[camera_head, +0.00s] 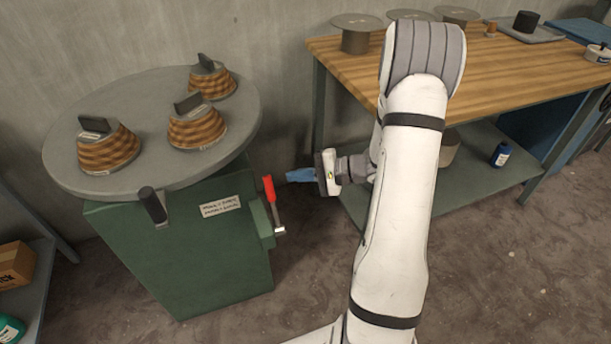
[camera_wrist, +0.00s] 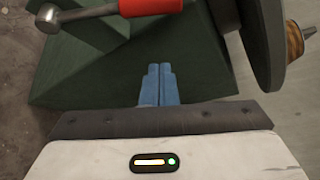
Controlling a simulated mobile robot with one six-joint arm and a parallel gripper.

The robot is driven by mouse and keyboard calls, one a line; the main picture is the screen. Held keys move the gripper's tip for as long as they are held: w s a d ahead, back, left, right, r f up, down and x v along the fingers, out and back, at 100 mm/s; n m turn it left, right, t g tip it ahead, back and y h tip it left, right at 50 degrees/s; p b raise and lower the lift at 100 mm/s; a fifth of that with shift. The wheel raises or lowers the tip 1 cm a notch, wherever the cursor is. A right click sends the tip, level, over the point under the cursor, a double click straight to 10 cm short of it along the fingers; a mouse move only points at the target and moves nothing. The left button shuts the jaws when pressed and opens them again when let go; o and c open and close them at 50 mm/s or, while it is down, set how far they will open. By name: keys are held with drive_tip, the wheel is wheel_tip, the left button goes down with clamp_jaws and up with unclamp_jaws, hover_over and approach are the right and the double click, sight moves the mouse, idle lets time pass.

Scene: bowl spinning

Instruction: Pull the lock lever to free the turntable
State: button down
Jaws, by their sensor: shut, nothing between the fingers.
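The lock lever (camera_head: 269,191) has a red grip and a metal rod. It sits on the right side of the green base, with its red end up. In the wrist view the red grip (camera_wrist: 150,7) crosses the top edge, its rod running left to a metal hub. The grey round turntable (camera_head: 75,178) lies on top of the base. My gripper (camera_head: 288,175) has blue fingers and is just right of the lever, apart from it. In the wrist view the fingers (camera_wrist: 158,70) are together and empty, pointing toward the green base.
Several banded bowls (camera_head: 199,127) with dark handles stand on the turntable. A dark upright handle (camera_head: 152,205) is at its front edge. The green base (camera_head: 180,262) bears a label plate. A wooden-topped workbench (camera_head: 345,62) stands behind my arm. A low shelf (camera_head: 35,290) is at left.

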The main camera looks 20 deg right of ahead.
sight(273, 205)
drive_tip(key=x, duration=0.6)
drive_tip(key=shift+s+a+r+p, duration=0.1)
drive_tip(key=shift+s+r+p, duration=0.25)
drive_tip(key=shift+s, duration=0.3)
drive_tip(key=shift+s+a+r+p, duration=0.1)
drive_tip(key=shift+s+r+p, duration=0.3)
drive_tip(key=shift+s, duration=0.2)
drive_tip(key=shift+s+r+p, duration=0.35)
drive_tip(key=shift+s, duration=0.3)
